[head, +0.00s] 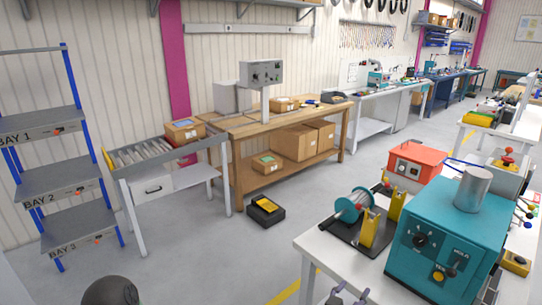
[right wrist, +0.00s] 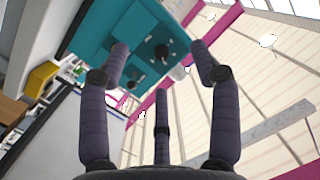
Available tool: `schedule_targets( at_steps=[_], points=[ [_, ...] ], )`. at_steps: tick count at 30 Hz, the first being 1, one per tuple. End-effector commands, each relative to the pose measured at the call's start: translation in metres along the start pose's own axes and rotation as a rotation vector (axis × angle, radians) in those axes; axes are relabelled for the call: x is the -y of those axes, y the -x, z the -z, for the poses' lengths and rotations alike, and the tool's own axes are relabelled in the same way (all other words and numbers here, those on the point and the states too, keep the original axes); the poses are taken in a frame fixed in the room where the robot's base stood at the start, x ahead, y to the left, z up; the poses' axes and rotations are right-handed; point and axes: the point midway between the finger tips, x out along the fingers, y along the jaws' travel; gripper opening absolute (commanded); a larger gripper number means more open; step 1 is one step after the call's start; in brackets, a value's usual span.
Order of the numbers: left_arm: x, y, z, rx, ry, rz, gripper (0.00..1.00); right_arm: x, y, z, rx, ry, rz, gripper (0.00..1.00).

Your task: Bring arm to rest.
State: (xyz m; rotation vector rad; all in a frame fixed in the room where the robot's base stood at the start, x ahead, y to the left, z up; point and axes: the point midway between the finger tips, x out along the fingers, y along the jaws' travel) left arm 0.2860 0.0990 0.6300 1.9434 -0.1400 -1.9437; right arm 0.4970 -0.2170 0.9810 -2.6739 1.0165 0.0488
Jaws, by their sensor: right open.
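My right gripper (right wrist: 160,55) fills the right wrist view. Its dark, ribbed fingers are spread apart with nothing between them. In the head view only what look like its fingertips (head: 348,297) show at the bottom edge, by the near edge of the white bench (head: 325,262). The teal machine (head: 452,235) stands on that bench, to the right of these fingertips. A teal panel with dark knobs (right wrist: 125,45) shows beyond the fingers in the right wrist view. A dark rounded part, probably of my left arm, shows at the bottom left of the head view. My left gripper is not in view.
A teal cable reel (head: 352,205) sits in a stand with yellow uprights on the white bench. An orange-red box (head: 416,160) is behind it. A bay rack (head: 62,190), a roller conveyor (head: 150,152) and a wooden bench (head: 240,130) stand left. The grey floor between is mostly clear.

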Motion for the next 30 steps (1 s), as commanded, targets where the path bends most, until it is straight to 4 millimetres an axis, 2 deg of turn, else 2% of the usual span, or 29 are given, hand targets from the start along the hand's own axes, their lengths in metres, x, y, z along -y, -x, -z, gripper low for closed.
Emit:
schedule_targets(
  at_steps=[5, 8, 11, 14, 17, 21, 25, 30],
  points=[
    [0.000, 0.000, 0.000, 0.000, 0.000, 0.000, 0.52, 0.005, -0.011, -0.046, 0.135, 0.047, 0.080, 0.63],
    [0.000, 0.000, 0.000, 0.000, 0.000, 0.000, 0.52, 0.006, -0.014, -0.086, 0.253, 0.083, 0.139, 0.63],
    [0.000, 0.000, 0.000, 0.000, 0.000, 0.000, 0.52, 0.002, -0.010, -0.137, 0.416, 0.127, 0.206, 0.63],
    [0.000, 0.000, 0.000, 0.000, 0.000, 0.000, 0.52, -0.009, 0.003, -0.188, 0.595, 0.171, 0.265, 0.63],
    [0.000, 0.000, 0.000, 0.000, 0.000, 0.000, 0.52, -0.027, 0.026, -0.237, 0.783, 0.213, 0.313, 0.63],
    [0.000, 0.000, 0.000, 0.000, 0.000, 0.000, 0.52, -0.060, 0.072, -0.295, 1.058, 0.267, 0.365, 0.63],
    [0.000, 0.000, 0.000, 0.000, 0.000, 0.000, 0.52, -0.095, 0.122, -0.331, 1.298, 0.312, 0.400, 0.63],
    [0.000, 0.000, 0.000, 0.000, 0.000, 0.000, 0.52, -0.128, 0.172, -0.351, 1.513, 0.353, 0.430, 0.63]
  ],
)
